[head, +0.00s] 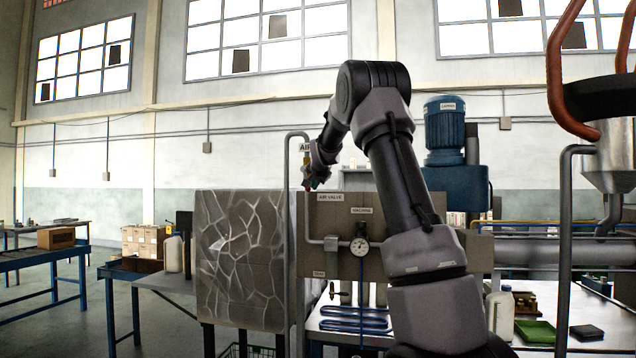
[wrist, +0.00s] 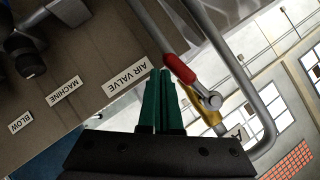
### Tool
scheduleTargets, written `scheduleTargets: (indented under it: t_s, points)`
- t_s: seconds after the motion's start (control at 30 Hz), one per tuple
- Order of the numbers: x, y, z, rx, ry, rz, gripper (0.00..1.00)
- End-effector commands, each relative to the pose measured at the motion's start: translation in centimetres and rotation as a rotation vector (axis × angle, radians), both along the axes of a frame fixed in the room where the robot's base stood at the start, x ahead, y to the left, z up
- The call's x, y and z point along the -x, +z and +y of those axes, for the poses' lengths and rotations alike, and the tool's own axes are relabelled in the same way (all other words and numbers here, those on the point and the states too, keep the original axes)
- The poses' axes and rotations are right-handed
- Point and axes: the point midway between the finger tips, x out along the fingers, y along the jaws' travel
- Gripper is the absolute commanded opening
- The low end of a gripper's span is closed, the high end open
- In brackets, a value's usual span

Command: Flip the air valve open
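The air valve shows in the wrist view as a red-sleeved lever handle (wrist: 180,68) joined to a metal pivot and a yellow body (wrist: 211,116) on a grey pipe. The handle slants across the picture, its free end up and left. My gripper (wrist: 160,72) has two green fingers side by side, shut with nothing visible between them. Its tips are just left of the handle, very near it; I cannot tell whether they touch. In the head view my gripper (head: 315,183) is small beside the pipe, above the panel, and the valve is mostly hidden by my arm's end.
An "AIR VALVE" label (wrist: 126,75) is on the brown panel (wrist: 100,35). The grey pipe (wrist: 235,65) bends close to the handle. In the head view a pressure gauge (head: 360,247) sits lower on the panel, and a stone-patterned board (head: 240,260) stands to the left.

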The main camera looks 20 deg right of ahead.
Motion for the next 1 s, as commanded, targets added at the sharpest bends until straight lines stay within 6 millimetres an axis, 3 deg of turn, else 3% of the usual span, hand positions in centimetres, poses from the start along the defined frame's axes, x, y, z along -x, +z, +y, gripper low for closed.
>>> scheduleTargets:
  t_s: [0.47,1.0]
  points:
    - [-0.78,-1.01,1.24,0.0,0.002,0.001,0.0]
    - [-0.85,-1.04,1.3,0.0,0.001,0.001,0.0]
